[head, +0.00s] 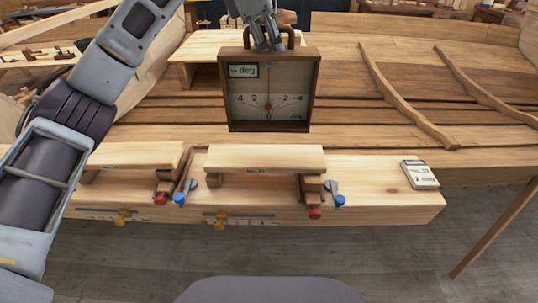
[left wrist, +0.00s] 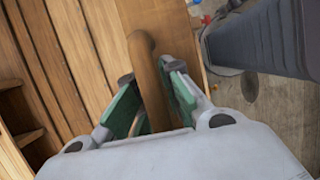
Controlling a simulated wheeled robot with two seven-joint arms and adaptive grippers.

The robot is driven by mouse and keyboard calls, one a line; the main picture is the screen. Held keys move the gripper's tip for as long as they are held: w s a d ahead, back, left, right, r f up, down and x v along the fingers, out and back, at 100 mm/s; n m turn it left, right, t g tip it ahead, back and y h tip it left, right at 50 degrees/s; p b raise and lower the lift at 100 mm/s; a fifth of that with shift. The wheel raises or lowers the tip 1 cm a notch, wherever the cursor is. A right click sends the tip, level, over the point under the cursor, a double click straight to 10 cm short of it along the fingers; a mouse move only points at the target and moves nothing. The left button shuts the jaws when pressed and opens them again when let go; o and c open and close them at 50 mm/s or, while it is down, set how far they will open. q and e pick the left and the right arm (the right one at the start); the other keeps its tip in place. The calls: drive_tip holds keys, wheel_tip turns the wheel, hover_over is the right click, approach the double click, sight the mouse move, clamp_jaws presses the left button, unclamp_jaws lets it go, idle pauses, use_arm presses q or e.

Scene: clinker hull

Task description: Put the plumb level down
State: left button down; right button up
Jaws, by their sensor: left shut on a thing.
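The plumb level (head: 268,117) is a square wooden box with a pale dial marked in degrees, a red needle and a handle on top. My left gripper (head: 266,45) is shut on its handle and holds it upright, facing me, in front of the hull planking. In the left wrist view the brown handle (left wrist: 150,80) runs between the green-padded fingers of the left gripper (left wrist: 150,105). The red needle stands near the middle of the dial. I cannot tell the gap beneath the box. My right gripper is in neither view.
A pale wooden bench (head: 390,200) runs across the front, with raised boards (head: 266,158) and red and blue knobs on it. A small labelled device (head: 420,174) lies at its right end. Curved ribs (head: 405,98) cross the planks at right. A pale stand (head: 205,45) is behind the level.

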use_arm(q)
hover_over(272, 119)
wheel_tip(272, 119, down, 6)
drive_tip(key=shift+w+p, duration=0.25)
drive_tip(key=shift+p, duration=0.1)
idle(0.5)
drive_tip(key=shift+f, duration=0.2)
drive_tip(key=shift+f, duration=2.05)
drive_tip(key=c, duration=1.6)
unclamp_jaws()
drive_tip(key=shift+o, duration=0.2)
drive_tip(key=shift+r, duration=0.15)
